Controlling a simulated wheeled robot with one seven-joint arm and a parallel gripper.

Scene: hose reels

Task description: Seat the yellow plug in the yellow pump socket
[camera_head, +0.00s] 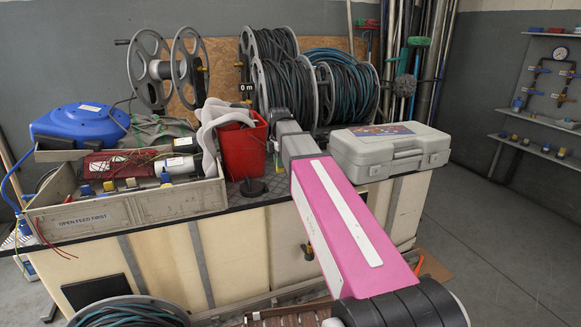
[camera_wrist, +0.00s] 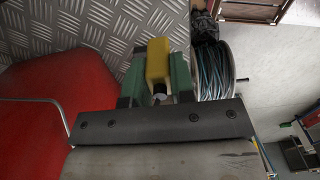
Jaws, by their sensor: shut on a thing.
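My gripper (camera_wrist: 156,76) has two green fingers and is shut on the yellow plug (camera_wrist: 157,58), seen in the wrist view. The plug's yellow body sticks out past the fingertips over grey chequer plate, with a small pale round part between the fingers. Whether it touches anything is not clear. In the head view my pink and grey arm reaches to the bench beside the red bucket, and the gripper and plug cannot be made out there. I cannot pick out the yellow pump socket in either view.
The red bucket (camera_head: 242,148) stands left of my arm and fills the left of the wrist view (camera_wrist: 45,110). A wooden tray (camera_head: 125,211) with tools lies left, a grey case (camera_head: 390,152) right. Hose reels (camera_head: 285,85) stand behind. Some chequer plate (camera_wrist: 100,35) is bare.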

